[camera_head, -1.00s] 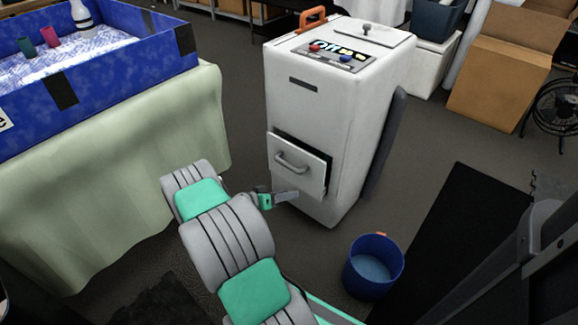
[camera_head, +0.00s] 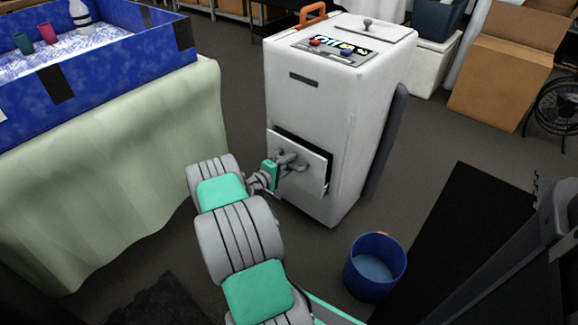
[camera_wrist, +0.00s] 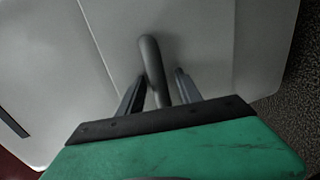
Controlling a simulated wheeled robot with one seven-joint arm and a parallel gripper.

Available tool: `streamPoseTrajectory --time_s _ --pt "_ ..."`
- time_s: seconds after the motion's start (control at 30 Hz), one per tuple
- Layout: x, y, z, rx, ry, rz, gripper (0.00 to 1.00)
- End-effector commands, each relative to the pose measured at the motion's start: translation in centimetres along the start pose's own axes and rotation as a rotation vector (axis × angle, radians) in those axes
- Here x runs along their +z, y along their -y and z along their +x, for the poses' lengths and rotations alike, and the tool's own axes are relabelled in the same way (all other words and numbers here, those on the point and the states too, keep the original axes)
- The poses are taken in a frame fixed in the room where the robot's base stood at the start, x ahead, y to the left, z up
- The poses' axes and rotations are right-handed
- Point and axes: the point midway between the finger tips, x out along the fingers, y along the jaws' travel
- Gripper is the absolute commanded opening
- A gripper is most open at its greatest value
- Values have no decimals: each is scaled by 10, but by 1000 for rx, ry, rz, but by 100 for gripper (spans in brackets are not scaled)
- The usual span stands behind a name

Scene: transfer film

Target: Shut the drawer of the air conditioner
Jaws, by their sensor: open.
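The air conditioner (camera_head: 325,105) is a white upright cabinet in the middle of the head view. Its drawer (camera_head: 314,176), low on the front face, stands a little way out, with a dark gap along its top and right edges. The grey curved handle (camera_wrist: 152,62) is on the drawer front in the wrist view. My gripper (camera_wrist: 158,82) is open, with one finger on each side of the handle. I cannot tell whether the fingers touch it. In the head view my gripper (camera_head: 288,163) is at the drawer front and partly covers the handle.
A blue bucket (camera_head: 374,270) stands on the floor to the right of the cabinet's base. A table with a pale green cloth (camera_head: 120,170) and a blue-walled bin (camera_head: 110,60) is on the left. A cardboard box (camera_head: 505,70) is at the back right.

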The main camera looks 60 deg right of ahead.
Motion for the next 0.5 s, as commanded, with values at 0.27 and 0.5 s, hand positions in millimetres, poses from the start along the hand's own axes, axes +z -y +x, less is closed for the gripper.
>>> streamPoseTrajectory --time_s 0.27,0.5 --pt "0 -1 0 0 0 1 33" --pt "0 -1 0 0 0 1 14"
